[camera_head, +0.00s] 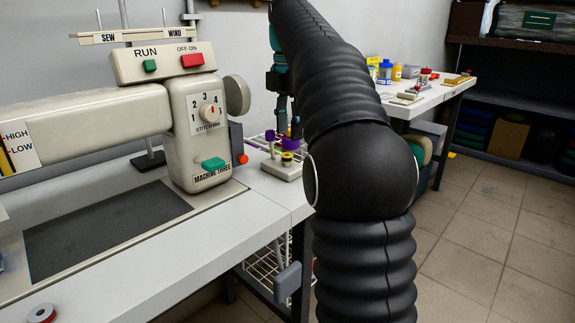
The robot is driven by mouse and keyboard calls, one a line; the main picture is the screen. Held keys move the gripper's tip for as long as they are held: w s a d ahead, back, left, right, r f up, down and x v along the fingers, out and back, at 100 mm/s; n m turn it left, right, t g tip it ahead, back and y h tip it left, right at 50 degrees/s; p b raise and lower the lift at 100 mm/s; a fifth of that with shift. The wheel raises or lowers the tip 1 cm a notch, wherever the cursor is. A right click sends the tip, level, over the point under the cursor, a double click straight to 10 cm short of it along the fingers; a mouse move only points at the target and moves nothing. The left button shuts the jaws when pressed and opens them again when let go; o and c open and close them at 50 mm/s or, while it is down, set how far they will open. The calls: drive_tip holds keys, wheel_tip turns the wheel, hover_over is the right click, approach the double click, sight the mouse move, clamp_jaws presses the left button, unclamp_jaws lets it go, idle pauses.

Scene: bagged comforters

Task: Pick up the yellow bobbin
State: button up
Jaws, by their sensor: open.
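The yellow bobbin (287,160) appears as a small yellow piece with a dark top, standing on a pale holder (280,171) at the back of the white sewing table. Purple bobbins (290,144) are just behind it. My gripper (289,131) hangs down, dark with teal parts, above and behind the bobbins in the picture. It is open, and its fingertips are small and partly hidden by my black-sleeved arm. The gripper looks apart from the yellow bobbin, but I cannot tell the depth between them.
A large sewing machine (205,120) fills the left of the table. A red spool (42,313) lies at the front left. A second white table (432,98) with bottles stands behind at right. Dark shelves (510,80) line the right wall. The tiled floor (480,240) at right is clear.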

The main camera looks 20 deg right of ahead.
sight(286, 156)
drive_tip(key=shift+a+f+b, duration=0.2)
drive_tip(key=shift+f+b, duration=0.4)
drive_tip(key=shift+f, duration=0.8)
drive_tip(key=shift+a+f+b, duration=0.15)
drive_tip(key=shift+f+b, duration=0.4)
drive_tip(key=shift+f, duration=0.8)
drive_tip(key=c, duration=0.5)
